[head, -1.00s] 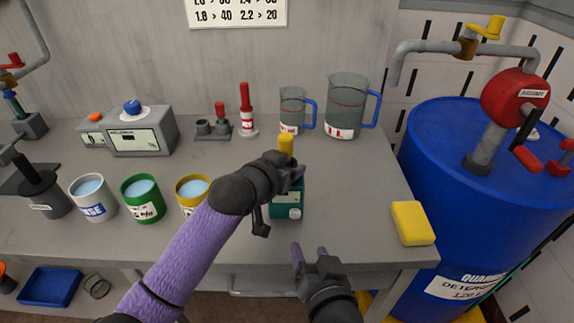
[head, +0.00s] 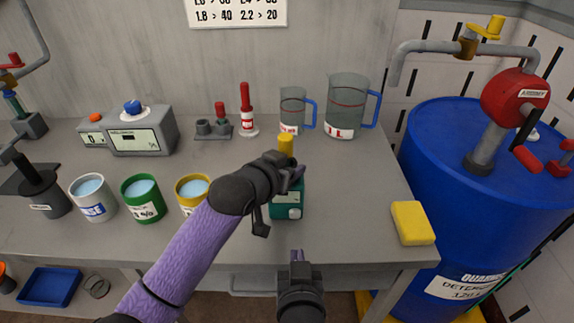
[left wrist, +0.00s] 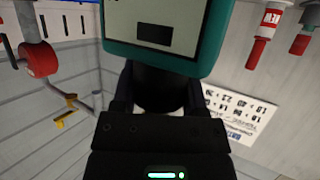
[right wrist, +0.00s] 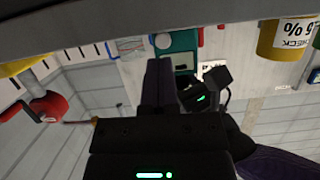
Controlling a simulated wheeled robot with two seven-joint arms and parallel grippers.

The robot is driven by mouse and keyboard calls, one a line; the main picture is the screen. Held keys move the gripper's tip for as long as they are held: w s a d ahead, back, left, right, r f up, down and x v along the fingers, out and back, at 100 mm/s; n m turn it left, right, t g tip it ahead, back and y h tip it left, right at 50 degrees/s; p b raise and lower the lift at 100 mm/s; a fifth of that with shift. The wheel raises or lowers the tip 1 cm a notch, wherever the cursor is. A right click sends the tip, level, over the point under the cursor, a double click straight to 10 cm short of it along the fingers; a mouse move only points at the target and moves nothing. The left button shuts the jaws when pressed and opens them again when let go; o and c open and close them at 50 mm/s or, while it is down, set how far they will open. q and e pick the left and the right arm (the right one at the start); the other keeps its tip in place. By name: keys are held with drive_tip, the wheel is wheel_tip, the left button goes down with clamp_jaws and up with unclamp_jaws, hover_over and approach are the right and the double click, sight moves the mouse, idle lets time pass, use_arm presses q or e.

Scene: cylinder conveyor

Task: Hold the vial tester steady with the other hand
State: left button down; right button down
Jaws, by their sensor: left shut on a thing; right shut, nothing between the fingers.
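The vial tester (head: 287,207) is a teal box with a pale front panel and a yellow top (head: 286,144). It stands upright on the bench. My left gripper (head: 293,177) is shut on its upper part, and my wrist hides much of it. In the left wrist view the tester's teal body and screen (left wrist: 155,33) fill the top, with a dark part between the fingers. My right gripper (head: 298,257) is shut and empty, in front of the bench edge and apart from the tester. In the right wrist view the tester (right wrist: 175,50) shows beyond my shut fingers (right wrist: 158,78).
White, green and yellow cups (head: 143,200) stand left of the tester. Two jugs (head: 345,110), a red-and-white bottle (head: 248,118) and a meter (head: 145,135) stand behind. A yellow sponge (head: 412,223) lies right, near a blue drum (head: 455,210). Bench between tester and sponge is clear.

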sight(295, 217)
drive_tip(key=shift+w+f, duration=0.1)
drive_tip(key=shift+w, duration=2.9)
drive_tip(key=shift+w, duration=1)
drive_tip(key=shift+s, duration=3.05)
use_arm(q)
drive_tip(key=shift+c, duration=0.2)
unclamp_jaws()
drive_tip(key=v, duration=1.2)
use_arm(e)
drive_tip(key=shift+s, duration=0.1)
